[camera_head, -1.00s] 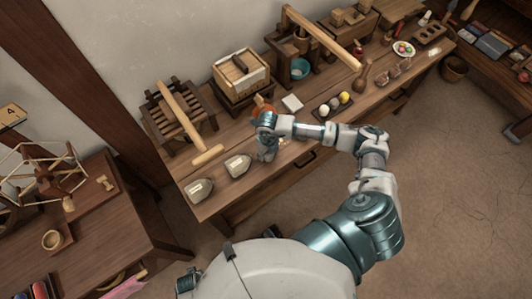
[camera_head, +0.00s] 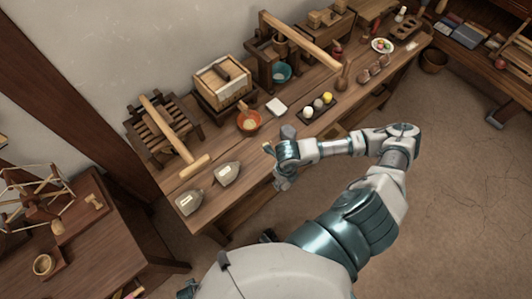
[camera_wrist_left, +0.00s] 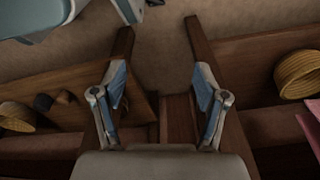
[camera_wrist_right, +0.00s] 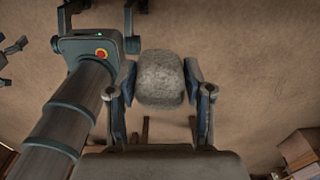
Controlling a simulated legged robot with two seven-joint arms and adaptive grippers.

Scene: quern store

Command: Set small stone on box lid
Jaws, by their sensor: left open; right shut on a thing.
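A rough grey stone (camera_wrist_right: 159,80) sits between the fingers of my right gripper (camera_wrist_right: 161,72) in the right wrist view, and the gripper is shut on it. A pale-sided box with a wooden lid (camera_head: 220,75) stands on a dark stand at the back of the bench, apart from the gripper. My left gripper (camera_wrist_left: 160,78) is open and empty in the left wrist view.
A slatted rack with a wooden beam (camera_head: 172,130) stands left, a wooden press (camera_head: 300,45) right of the box.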

